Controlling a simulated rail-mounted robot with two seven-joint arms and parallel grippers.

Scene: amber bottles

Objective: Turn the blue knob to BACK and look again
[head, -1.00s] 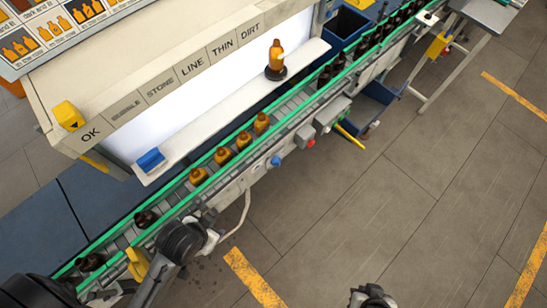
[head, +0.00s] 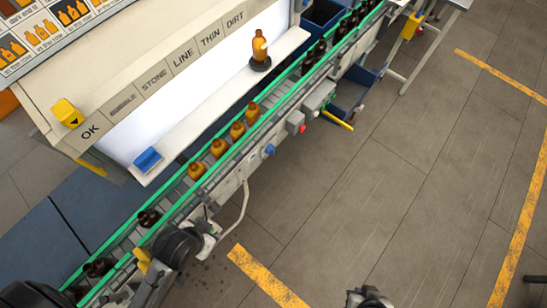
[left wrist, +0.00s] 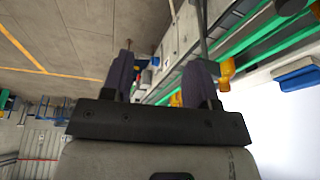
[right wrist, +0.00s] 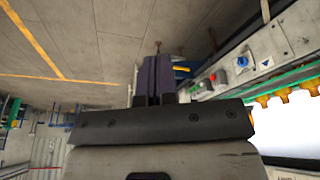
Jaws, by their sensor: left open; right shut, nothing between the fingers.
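A round blue knob (head: 270,150) sits on the near side of the conveyor, left of a red button (head: 295,122). In the right wrist view the blue knob (right wrist: 221,76) is beside the red button, right of the fingers and well beyond them. An amber bottle (head: 259,44) stands upright on a black round stand (head: 261,63) on the white ledge. My right gripper (head: 370,297) is at the bottom edge, over the floor and away from the knob; its fingers (right wrist: 159,78) are closed and empty. My left gripper (left wrist: 161,78) is open and empty near the conveyor.
Several amber bottles (head: 218,147) stand on the green-railed conveyor (head: 177,208), with darker ones at both ends. A blue bin (head: 350,93) is beyond.

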